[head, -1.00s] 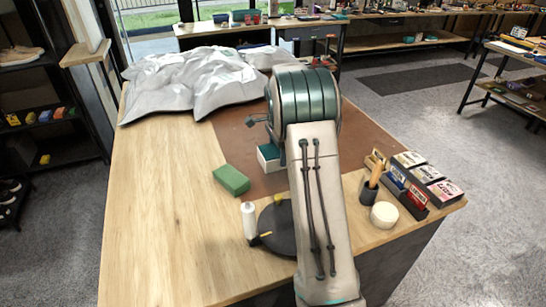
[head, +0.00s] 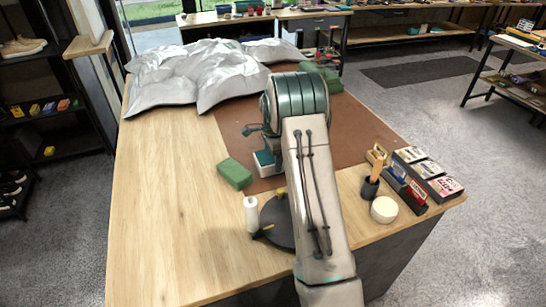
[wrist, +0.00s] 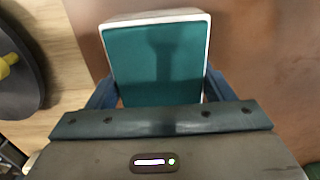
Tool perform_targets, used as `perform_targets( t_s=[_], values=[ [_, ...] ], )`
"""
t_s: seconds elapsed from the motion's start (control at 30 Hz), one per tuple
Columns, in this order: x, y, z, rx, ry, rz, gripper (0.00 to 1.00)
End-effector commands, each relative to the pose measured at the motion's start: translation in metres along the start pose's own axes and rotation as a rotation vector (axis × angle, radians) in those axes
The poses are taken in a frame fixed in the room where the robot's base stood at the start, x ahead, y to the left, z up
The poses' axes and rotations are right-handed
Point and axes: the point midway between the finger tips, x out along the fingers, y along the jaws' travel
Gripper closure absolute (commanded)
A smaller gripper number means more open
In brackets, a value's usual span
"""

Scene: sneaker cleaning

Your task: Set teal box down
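The teal box (wrist: 152,62) has a teal top face and white sides. In the wrist view it sits between the two fingers of my gripper (wrist: 160,88), which are against its left and right sides. In the head view the box (head: 263,165) shows just left of my arm, partly hidden by it, at the left part of the brown mat (head: 236,124). My gripper is mostly hidden behind my arm there. I cannot tell whether the box's underside touches the mat.
A green block (head: 235,174) lies just left of the box. A white bottle (head: 251,214) and a dark round tray (head: 276,226) are nearer. Brush holder, white round tub (head: 384,210) and small boxes stand right. Crumpled grey sheeting (head: 195,75) covers the back left. The left tabletop is clear.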

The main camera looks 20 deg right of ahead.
Motion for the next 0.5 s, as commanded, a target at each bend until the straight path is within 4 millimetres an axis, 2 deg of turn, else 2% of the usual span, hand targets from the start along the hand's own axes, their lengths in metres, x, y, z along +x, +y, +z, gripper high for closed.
perform_targets(
  t_s=[0.33, 0.5],
  values=[
    [-0.002, 0.0, 0.0, 0.0, 0.0, -0.001, 0.1],
    [-0.016, -0.001, 0.0, -0.001, 0.001, -0.005, 0.1]
  ],
)
